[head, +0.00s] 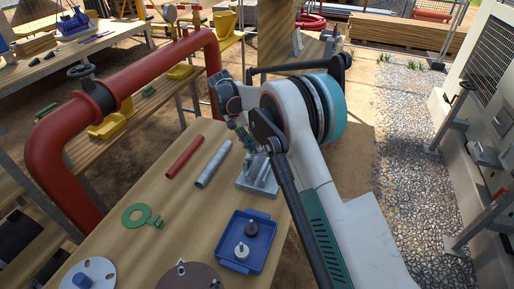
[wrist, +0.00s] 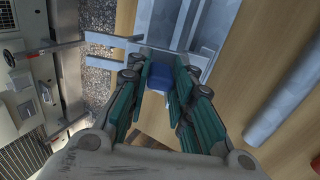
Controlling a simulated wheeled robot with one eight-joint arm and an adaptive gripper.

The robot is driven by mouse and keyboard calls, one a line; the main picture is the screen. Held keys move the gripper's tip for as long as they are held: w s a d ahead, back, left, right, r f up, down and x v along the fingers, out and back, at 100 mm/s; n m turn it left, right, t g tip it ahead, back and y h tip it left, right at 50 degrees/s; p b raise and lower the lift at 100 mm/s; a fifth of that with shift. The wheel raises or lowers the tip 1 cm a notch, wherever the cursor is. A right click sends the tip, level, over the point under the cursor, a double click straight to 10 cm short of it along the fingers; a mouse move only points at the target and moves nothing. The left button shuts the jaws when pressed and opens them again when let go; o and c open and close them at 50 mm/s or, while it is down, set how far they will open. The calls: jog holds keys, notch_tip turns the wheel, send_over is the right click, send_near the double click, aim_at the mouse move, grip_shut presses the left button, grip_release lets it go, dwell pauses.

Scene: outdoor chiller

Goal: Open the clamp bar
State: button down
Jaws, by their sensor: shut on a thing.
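The clamp is a grey metal fixture (head: 257,178) at the right edge of the wooden table. It also shows at the top of the wrist view (wrist: 208,28). A blue grip piece (wrist: 160,76), apparently the handle of the clamp bar, sits between the teal finger pads of my gripper (wrist: 161,68). The fingers are closed on it from both sides. In the head view my gripper (head: 246,142) is just above the clamp. My arm and fingers hide much of the bar, so its angle cannot be told.
A red rod (head: 184,156) and a grey tube (head: 214,164) lie left of the clamp. A blue tray (head: 243,262) with two small parts is in front. A thick red pipe (head: 60,125) stands beyond the table.

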jog(key=shift+w+a+r+g+h+b, duration=0.1)
jog(key=shift+w+a+g+h+b, duration=0.1)
jog(key=shift+a+h, duration=0.25)
jog(key=shift+w+a+r+g+h+b, duration=0.1)
jog(key=shift+a+h+b, duration=0.1)
jog(key=shift+h, duration=0.35)
jog(key=c, duration=1.4)
grip_release()
